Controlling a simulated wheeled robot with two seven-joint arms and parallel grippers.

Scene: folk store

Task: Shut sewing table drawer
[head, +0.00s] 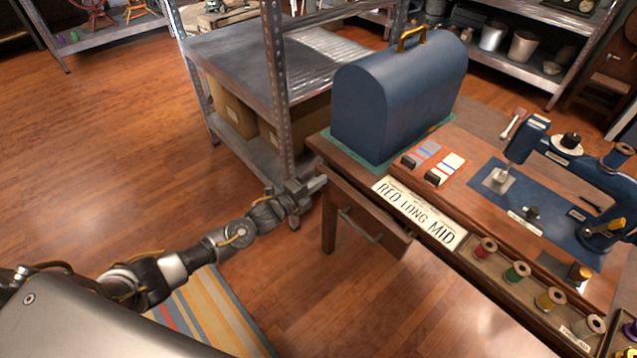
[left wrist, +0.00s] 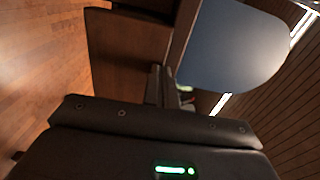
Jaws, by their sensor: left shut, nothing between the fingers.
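The sewing table (head: 318,141) is brown wood, and its near-left corner is by my left gripper. Its drawer (head: 387,229) is below the tabletop edge, with a metal bar handle (head: 360,225) on its front. How far the drawer stands out is hard to tell. My left gripper (head: 318,184) is shut and empty, close to the drawer's left end just under the table corner. Whether it touches the wood is unclear. In the left wrist view the shut fingers (left wrist: 158,84) are beside a brown wooden panel (left wrist: 125,55). My right gripper is not in view.
A blue domed case (head: 385,105), a sewing machine (head: 590,180) and a rack of thread spools (head: 497,268) are on the table. A metal shelf (head: 238,65) with cardboard boxes stands behind my left gripper. Open wooden floor (head: 100,150) lies to the left.

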